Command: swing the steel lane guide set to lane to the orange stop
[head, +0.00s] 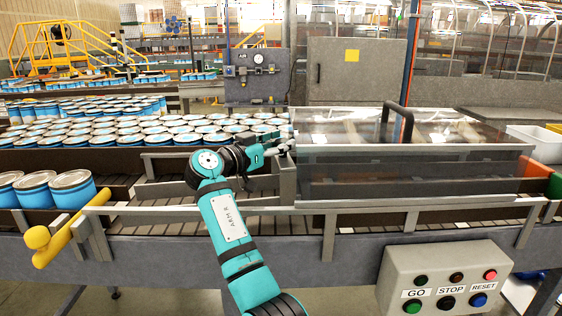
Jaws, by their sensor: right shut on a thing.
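My right gripper (274,151) is over the conveyor, at the left end of the clear cover. It is shut on a small grey part at the top of what looks like the steel lane guide (288,182); its fingers partly hide the hold. Grey steel rails run left from there, partly behind my right arm. I cannot pick out the orange stop with certainty; an orange block (533,168) shows at the far right, beyond the cover. My left gripper is not in view.
A clear cover (400,165) with a black handle stands right of my gripper. Blue-banded cans (72,188) stand at the left, near a yellow-ended lever (38,238). More cans fill the lane behind. A button box (445,280) is at the front right.

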